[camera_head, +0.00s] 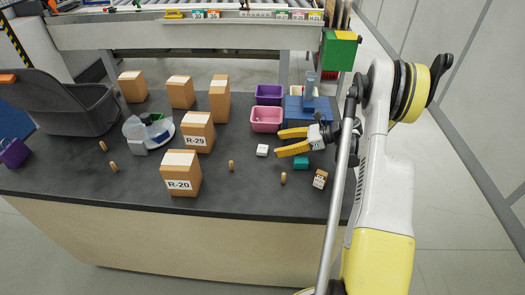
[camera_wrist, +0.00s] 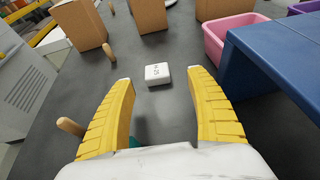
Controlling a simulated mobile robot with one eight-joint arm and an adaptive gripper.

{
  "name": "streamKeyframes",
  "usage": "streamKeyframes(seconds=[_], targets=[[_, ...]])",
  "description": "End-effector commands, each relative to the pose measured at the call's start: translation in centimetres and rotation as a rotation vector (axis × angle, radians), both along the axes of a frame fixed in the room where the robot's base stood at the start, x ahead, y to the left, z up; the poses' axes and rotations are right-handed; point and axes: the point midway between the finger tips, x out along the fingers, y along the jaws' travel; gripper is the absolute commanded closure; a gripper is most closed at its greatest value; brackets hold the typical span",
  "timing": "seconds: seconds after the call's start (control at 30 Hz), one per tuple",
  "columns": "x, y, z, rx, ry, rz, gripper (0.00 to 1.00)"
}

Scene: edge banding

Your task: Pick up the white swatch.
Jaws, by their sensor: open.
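The white swatch (camera_head: 262,150) is a small white block lying on the dark tabletop, left of my gripper in the head view. In the wrist view the white swatch (camera_wrist: 158,74) has small dark print on its top and lies ahead of the fingertips, roughly midway between them. My gripper (camera_head: 279,143) has yellow fingers spread apart with nothing between them.
A pink bin (camera_head: 266,127) and a purple bin (camera_head: 269,92) stand behind the swatch. A blue stand (camera_head: 300,108) is close to my gripper. A teal block (camera_head: 301,163) lies below it. Several cardboard boxes, including one marked R-20 (camera_head: 181,184), and small wooden pegs (camera_head: 231,166) stand leftward.

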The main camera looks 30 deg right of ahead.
Motion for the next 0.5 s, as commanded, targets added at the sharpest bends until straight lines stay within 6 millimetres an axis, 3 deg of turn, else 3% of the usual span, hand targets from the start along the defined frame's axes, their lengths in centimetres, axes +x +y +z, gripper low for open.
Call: streamKeyframes(seconds=[0.5], targets=[[3.1, 5.0, -3.1, 0.002, 0.0, 0.001, 0.34]])
